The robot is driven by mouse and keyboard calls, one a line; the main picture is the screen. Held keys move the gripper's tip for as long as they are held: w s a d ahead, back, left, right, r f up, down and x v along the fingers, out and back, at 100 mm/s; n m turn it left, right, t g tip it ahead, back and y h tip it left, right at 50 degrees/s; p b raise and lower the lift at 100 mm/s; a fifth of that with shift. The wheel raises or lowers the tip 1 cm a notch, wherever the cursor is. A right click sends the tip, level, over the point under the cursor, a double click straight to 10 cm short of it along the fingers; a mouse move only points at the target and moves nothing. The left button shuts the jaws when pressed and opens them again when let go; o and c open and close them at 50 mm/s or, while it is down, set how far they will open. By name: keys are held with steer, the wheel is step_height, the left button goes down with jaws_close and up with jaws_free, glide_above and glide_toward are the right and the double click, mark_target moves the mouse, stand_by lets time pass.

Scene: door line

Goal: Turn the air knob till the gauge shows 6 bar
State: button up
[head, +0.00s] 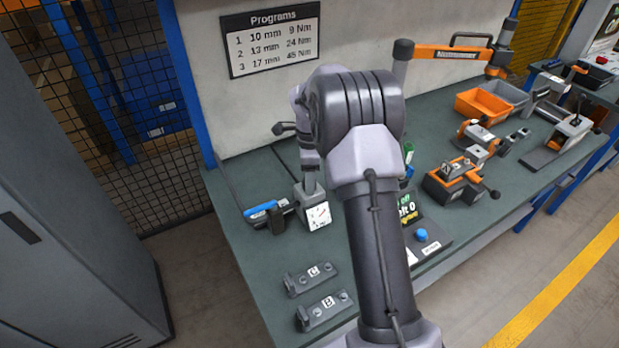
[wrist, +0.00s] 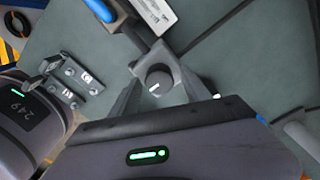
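The air knob (wrist: 153,80) is a round dark grey cap with a white pointer mark, on a grey block, in the wrist view. The open fingers of my gripper (wrist: 158,84) show to its left and right, with the knob between them. I see no clear contact. In the head view the gauge (head: 318,215) has a white face with a red mark, on the front of a small grey block on the bench. Its reading is too small to make out. My arm hides part of the bench, and the knob is not clear in the head view.
A blue-and-black tool (head: 262,209) lies left of the gauge. Fixtures marked C (head: 313,278) and B (head: 326,311) stand on the green bench (head: 245,270) in front. A control panel with a blue button (head: 421,235) is to the right. Orange clamps and bins are farther right.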

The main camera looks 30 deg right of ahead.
step_height(320, 180, up, 17)
steer(key=p, duration=0.5)
steer(key=shift+r+p, duration=0.2)
steer(key=shift+p, duration=0.1)
steer(key=s+a+r+n+t+y+b, duration=0.1)
steer(key=s+a+r+n+t+b, duration=0.2)
steer(key=s+a+n, duration=0.45)
steer(key=s+a+r+n+t+b, duration=0.1)
steer(key=s+a+r+n+b, duration=0.3)
steer(key=s+a, duration=0.6)
steer(key=s+a+f+n+t, duration=0.1)
steer(key=s+f+n, duration=0.1)
steer(key=s, duration=0.4)
steer(key=s+a+f+n+y, duration=0.1)
steer(key=s+f+n, duration=0.2)
steer(key=s+n, duration=0.2)
steer(key=shift+s+a+f+t, duration=0.3)
steer(key=shift+s+t, duration=0.1)
steer(key=shift+s, duration=0.6)
steer(key=shift+d, duration=0.1)
